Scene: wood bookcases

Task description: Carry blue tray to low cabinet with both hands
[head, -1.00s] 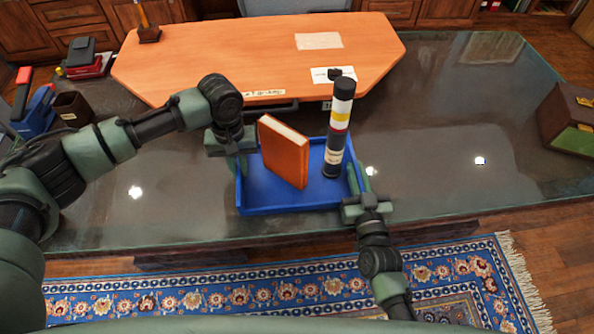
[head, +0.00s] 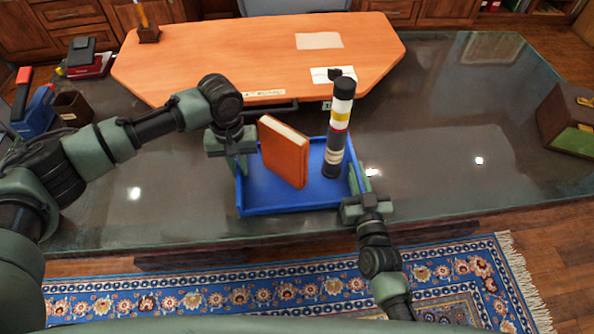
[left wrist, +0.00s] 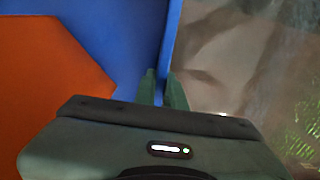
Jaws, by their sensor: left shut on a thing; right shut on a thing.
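The blue tray (head: 262,198) is on or just above the dark glossy counter in the head view; I cannot tell if it touches. An orange-brown book (head: 283,153) stands upright in it, and a dark cylinder with white, yellow and red bands (head: 338,130) stands at its right side. My left gripper (head: 240,165) is shut on the tray's left wall. In the left wrist view its fingers (left wrist: 163,90) straddle the blue wall (left wrist: 171,40). My right gripper (head: 358,182) is shut on the tray's right wall. The low cabinet cannot be made out for certain.
An orange wooden desktop (head: 220,50) lies behind the tray. A dark box (head: 570,120) sits at the far right of the counter (head: 450,140). A blue-and-red item (head: 35,108) and a brown cup (head: 73,106) stand at left. A patterned rug (head: 230,295) lies in front.

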